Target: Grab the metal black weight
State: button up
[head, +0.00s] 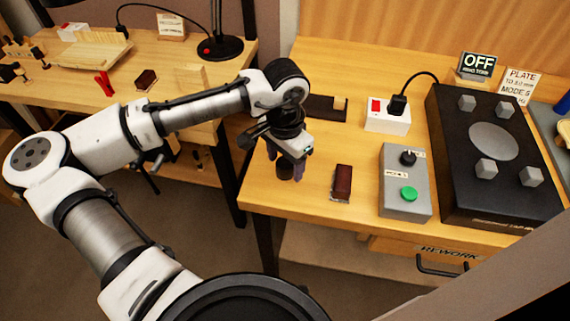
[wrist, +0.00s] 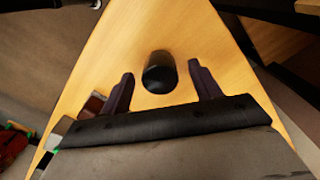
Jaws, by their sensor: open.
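The black weight (wrist: 160,72) is a short dark cylinder standing on the wooden bench near its left edge. In the wrist view it lies between and slightly beyond my two fingertips, with wood showing on both sides of it. In the head view the weight (head: 285,172) shows just below my gripper (head: 290,163), partly hidden by it. My gripper (wrist: 161,75) is open and points down at the bench, with its fingers apart and not touching the weight.
A dark red block (head: 342,182) lies just right of my gripper. A grey control box (head: 405,205) with a green button, a white power socket (head: 387,117) and a black plate device (head: 450,150) stand further right. A second bench (head: 150,60) is at left, across a gap.

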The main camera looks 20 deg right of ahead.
jog(key=shift+f, duration=0.45)
grip_shut()
jog(key=shift+r, duration=0.1)
